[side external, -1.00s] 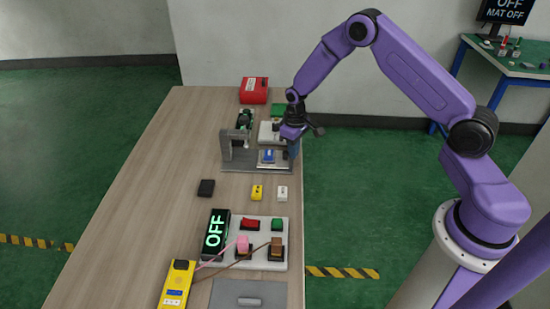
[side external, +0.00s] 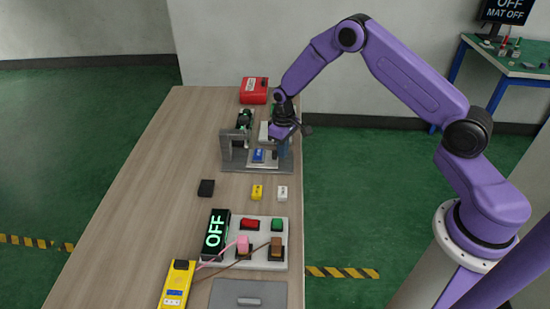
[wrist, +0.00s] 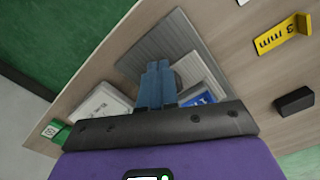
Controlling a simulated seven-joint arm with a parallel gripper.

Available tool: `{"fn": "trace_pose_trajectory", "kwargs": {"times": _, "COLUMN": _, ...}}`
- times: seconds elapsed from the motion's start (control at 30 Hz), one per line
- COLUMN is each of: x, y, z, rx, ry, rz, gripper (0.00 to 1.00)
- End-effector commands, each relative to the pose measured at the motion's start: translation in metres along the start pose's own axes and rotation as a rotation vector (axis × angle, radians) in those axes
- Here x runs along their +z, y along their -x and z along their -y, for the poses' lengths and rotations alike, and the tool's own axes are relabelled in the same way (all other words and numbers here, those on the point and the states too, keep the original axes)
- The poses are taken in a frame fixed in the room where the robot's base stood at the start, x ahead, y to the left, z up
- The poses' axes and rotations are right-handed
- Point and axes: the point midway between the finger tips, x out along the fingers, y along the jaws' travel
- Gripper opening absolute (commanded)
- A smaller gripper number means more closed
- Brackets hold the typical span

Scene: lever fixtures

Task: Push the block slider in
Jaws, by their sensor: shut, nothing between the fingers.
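The block slider is a blue block (side external: 258,156) on a pale carriage, sitting on a grey fixture base (side external: 230,169) with an upright grey wall at its left. In the wrist view the blue block (wrist: 200,97) shows partly, cut off by my gripper's body. My gripper (side external: 283,154) points down at the right side of the carriage, its blue fingers together and empty. The fingers also show in the wrist view (wrist: 157,84), over the grey base. They look close against the carriage; the contact itself is hidden.
A switch panel (side external: 263,231) and an OFF display (side external: 215,231) stand nearer. A red box (side external: 254,90) is behind. The table's left side is clear.

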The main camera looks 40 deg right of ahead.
Motion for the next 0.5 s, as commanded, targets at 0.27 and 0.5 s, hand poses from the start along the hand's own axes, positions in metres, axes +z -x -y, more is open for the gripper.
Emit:
{"fn": "trace_pose_trajectory", "kwargs": {"times": 0.27, "x": -0.009, "y": 0.000, "z": 0.005, "rx": 0.000, "ry": 0.000, "rz": -0.002, "gripper": 0.00}}
{"fn": "trace_pose_trajectory", "kwargs": {"times": 0.5, "x": -0.016, "y": 0.000, "z": 0.009, "rx": 0.000, "ry": 0.000, "rz": -0.003, "gripper": 0.00}}
